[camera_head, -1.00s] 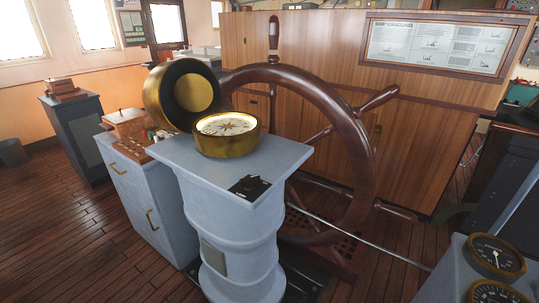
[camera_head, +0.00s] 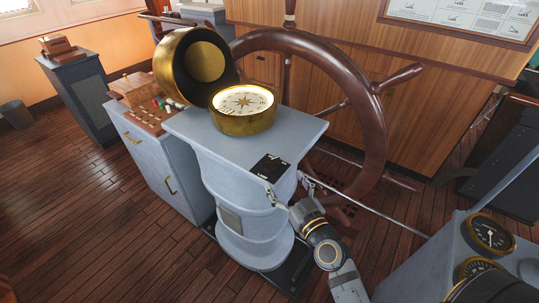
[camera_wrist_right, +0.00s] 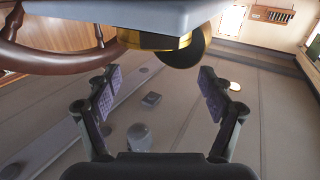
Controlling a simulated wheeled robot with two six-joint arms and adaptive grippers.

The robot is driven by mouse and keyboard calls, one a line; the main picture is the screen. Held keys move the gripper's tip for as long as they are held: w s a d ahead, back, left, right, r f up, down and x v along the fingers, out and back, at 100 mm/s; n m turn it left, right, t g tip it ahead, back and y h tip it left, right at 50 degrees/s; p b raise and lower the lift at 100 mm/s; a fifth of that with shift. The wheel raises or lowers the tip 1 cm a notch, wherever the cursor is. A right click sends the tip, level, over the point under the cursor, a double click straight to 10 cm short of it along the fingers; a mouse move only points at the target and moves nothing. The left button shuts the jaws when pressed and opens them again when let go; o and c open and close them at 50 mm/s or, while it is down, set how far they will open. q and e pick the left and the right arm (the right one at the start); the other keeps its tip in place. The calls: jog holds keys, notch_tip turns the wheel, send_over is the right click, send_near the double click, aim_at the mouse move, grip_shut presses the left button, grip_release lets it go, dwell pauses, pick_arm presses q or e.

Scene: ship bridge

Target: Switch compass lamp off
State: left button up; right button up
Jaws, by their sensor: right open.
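The brass compass (camera_head: 244,124) stands on the grey-blue pedestal top (camera_head: 300,131); its dial looks brightly lit. Its round brass cover (camera_head: 170,72) leans open behind it on the left. A small black switch plate (camera_head: 270,167) lies near the pedestal's front right corner; its switch position is too small to tell. My right gripper (camera_head: 284,185) is open and empty, just in front of that corner, apart from the plate. In the right wrist view, the pedestal top (camera_wrist_right: 130,14) and brass compass (camera_wrist_right: 150,41) appear upside down beyond the spread fingers (camera_wrist_right: 160,76). My left gripper is not in view.
A large wooden steering wheel (camera_head: 372,100) stands close behind and right of the pedestal. A grey cabinet (camera_head: 150,160) adjoins it on the left. A console with gauges (camera_head: 490,231) is at the lower right.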

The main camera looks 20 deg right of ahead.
aim_at(271, 162)
jog(key=w+p, duration=0.1)
jog(key=w, duration=0.2)
jog(key=w+a+p, duration=0.1)
jog(key=w, duration=0.2)
jog(key=w+p, duration=0.1)
jog(key=w, duration=0.2)
jog(key=shift+a+p, duration=0.15)
jog(key=shift+p, duration=0.15)
jog(key=shift+w+f, duration=0.1)
jog(key=shift+w, duration=0.6)
jog(key=shift+a, duration=0.1)
